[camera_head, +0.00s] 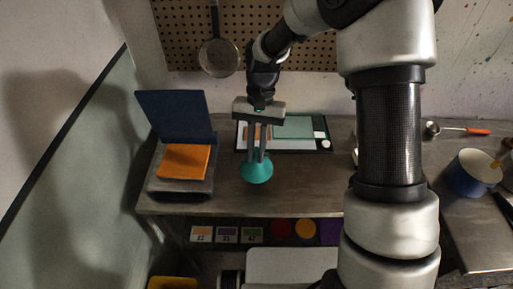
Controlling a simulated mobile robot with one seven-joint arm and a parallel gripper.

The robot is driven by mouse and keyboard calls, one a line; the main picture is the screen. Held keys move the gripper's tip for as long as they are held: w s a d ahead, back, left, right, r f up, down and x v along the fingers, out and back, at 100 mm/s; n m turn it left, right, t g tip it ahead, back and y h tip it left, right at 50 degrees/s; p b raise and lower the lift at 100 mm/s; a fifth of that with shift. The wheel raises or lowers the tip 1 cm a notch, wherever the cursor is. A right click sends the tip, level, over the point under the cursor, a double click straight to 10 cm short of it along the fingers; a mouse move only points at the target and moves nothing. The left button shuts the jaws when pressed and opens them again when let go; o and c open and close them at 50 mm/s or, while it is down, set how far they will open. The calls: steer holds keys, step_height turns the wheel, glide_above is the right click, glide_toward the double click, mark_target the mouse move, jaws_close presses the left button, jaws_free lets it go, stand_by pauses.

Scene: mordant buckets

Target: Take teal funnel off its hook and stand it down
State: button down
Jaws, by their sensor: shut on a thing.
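The teal funnel (257,170) is in the head view, just below the fingertips of my gripper (257,154). My gripper points down and its fingers are shut on the upper part of the funnel. The funnel's wide end faces down, and it shows in front of the wooden bench (305,190). I cannot tell whether its rim touches the bench top. The narrow part is mostly hidden between the fingers.
A blue stand with an orange block (185,161) is on the left. A framed panel (300,132) lies behind the funnel. A pan (219,57) hangs on the pegboard (185,25). A blue pot (470,175) stands right. Bare bench lies right of the funnel.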

mark_target(256, 166)
steer(key=shift+f+b, duration=2.15)
steer(key=shift+f, duration=1.4)
steer(key=c, duration=1.7)
jaws_free()
steer(key=shift+w+r, duration=0.1)
steer(key=shift+r, duration=0.05)
steer(key=v, duration=1.7)
steer(key=shift+r+p, duration=0.15)
steer(key=shift+p, duration=0.15)
